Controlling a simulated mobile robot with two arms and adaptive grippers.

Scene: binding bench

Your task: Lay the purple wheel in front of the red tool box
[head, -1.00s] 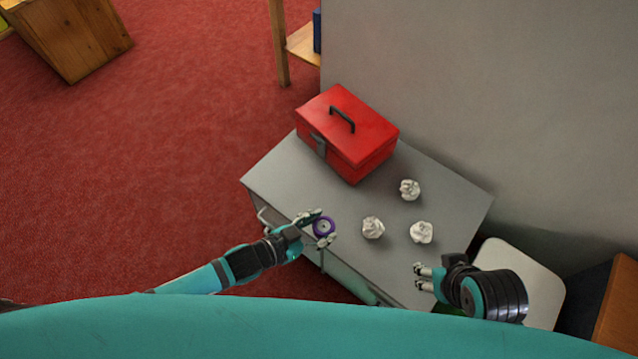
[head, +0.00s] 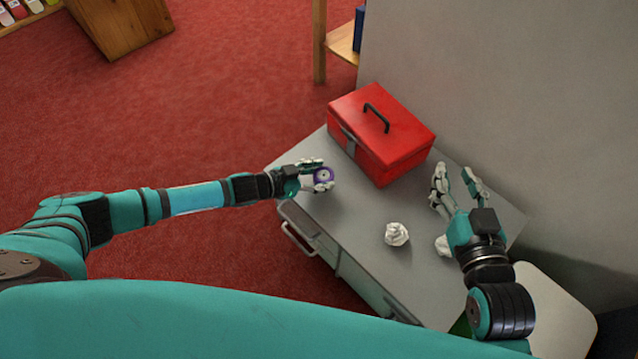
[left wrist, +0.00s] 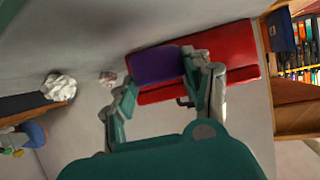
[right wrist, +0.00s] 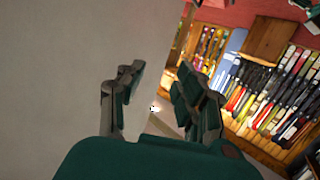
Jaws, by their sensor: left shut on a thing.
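My right gripper (head: 456,180) is open and empty, right of the tool box. In the right wrist view its fingers (right wrist: 155,95) are apart.
A crumpled paper ball (head: 397,234) lies there; another (head: 442,245) is partly hidden by my right arm. A wall stands behind, and a white seat (head: 560,310) is at the right.

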